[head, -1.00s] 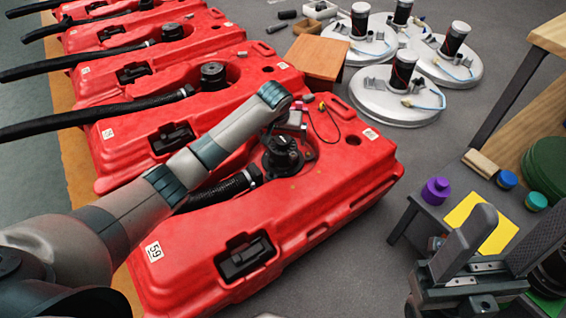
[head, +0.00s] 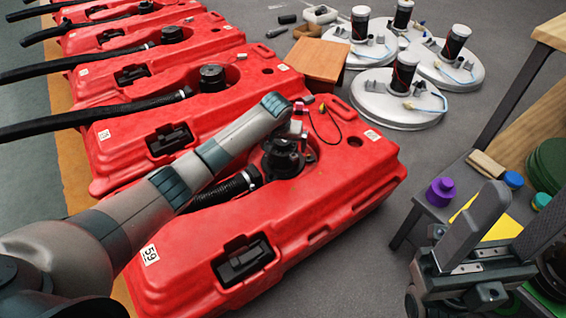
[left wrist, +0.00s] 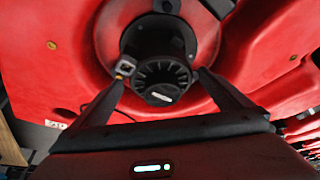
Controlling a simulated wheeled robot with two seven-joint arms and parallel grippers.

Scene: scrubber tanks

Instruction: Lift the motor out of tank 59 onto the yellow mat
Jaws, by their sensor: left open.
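Tank 59 is the nearest red tank (head: 330,215), with a white "59" label at its front left. Its black motor (head: 283,160) sits in the round opening on top; it also shows in the left wrist view (left wrist: 160,80). My left gripper (head: 292,126) is above the motor, largely hidden by my arm. In the left wrist view its fingers (left wrist: 161,76) are apart, one on each side of the motor's ribbed cap. I cannot tell whether they touch it. The yellow mat (head: 500,228) lies at right, partly covered by my right gripper (head: 527,203), whose fingers are apart and empty.
A black hose (head: 218,190) runs into the motor's left side. More red tanks (head: 205,85) stand behind. White discs with motors (head: 400,100) lie on the floor. A purple container (head: 440,190) stands beside the mat.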

